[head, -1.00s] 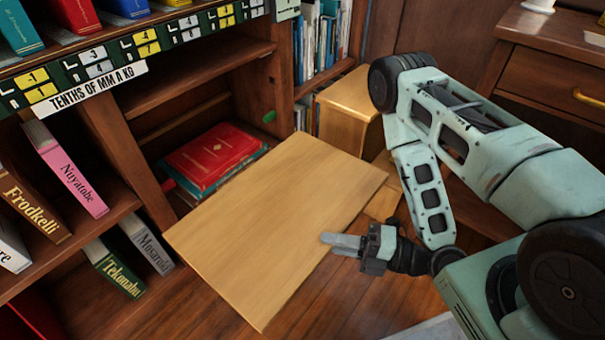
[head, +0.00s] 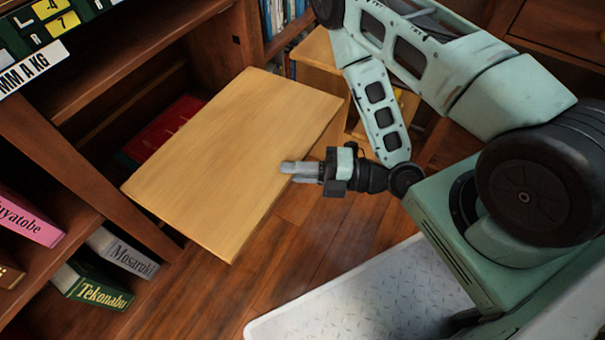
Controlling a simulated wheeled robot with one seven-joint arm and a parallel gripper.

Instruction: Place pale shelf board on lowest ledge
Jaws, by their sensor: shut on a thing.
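The pale shelf board (head: 235,150) is a flat, light wood panel, held roughly level in front of the bookcase's open bay. My gripper (head: 285,172) is shut on the board's right edge, near the middle of that side. The board's far left part overlaps the bay opening in the picture and hides much of the low inside. A red book (head: 165,130) lies in the bay, partly hidden behind the board. The lowest ledge itself is mostly hidden, and I cannot tell whether the board touches it.
Left of the bay, the shelves hold a pink book (head: 25,218), a green book (head: 92,283) and a grey book (head: 122,252). A small wooden stand (head: 318,50) is behind the board near my arm. Wood floor (head: 265,265) is clear in front.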

